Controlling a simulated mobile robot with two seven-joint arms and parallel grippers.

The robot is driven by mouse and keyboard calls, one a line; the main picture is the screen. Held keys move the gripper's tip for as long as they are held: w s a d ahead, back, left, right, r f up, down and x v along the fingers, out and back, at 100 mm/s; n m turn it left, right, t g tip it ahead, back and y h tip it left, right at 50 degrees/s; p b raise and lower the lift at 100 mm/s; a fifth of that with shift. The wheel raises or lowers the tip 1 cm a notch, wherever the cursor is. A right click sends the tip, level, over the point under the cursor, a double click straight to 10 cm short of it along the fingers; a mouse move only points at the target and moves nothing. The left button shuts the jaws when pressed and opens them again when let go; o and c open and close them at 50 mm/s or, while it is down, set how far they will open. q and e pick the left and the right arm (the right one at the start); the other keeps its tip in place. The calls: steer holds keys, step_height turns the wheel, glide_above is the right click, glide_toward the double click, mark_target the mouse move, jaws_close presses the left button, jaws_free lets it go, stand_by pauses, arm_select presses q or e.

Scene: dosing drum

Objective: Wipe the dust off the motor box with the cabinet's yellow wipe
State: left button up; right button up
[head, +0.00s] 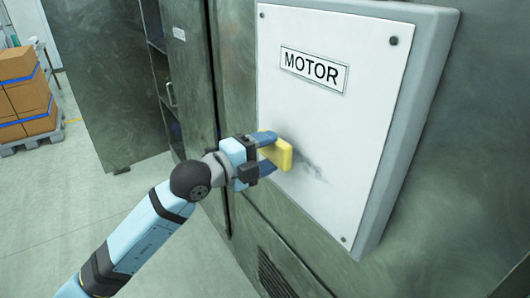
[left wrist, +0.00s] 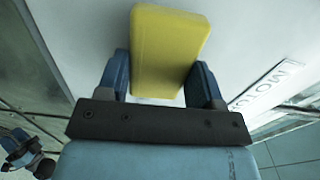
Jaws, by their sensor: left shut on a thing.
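The motor box (head: 345,110) is a white panel in a grey frame on the green cabinet front, with a label reading MOTOR (head: 313,69). A dark dust smudge (head: 312,164) lies on the lower middle of its face. My left gripper (head: 270,155) is shut on the yellow wipe (head: 283,154), a yellow block, at the left edge of the smudge. The wipe also shows between the blue fingers in the left wrist view (left wrist: 168,50). It is at or very near the panel; I cannot tell whether it touches. It hides part of the smudge.
An open cabinet door (head: 105,80) and dark shelves stand at the left of the head view. Boxes with blue straps (head: 25,95) sit on a grey pallet (head: 35,140) at the far left. A vent (head: 277,277) lies below the motor box. The floor (head: 70,205) at left is clear.

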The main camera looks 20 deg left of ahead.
arm_select(q)
steer(key=shift+x, duration=0.9)
stand_by(0.3)
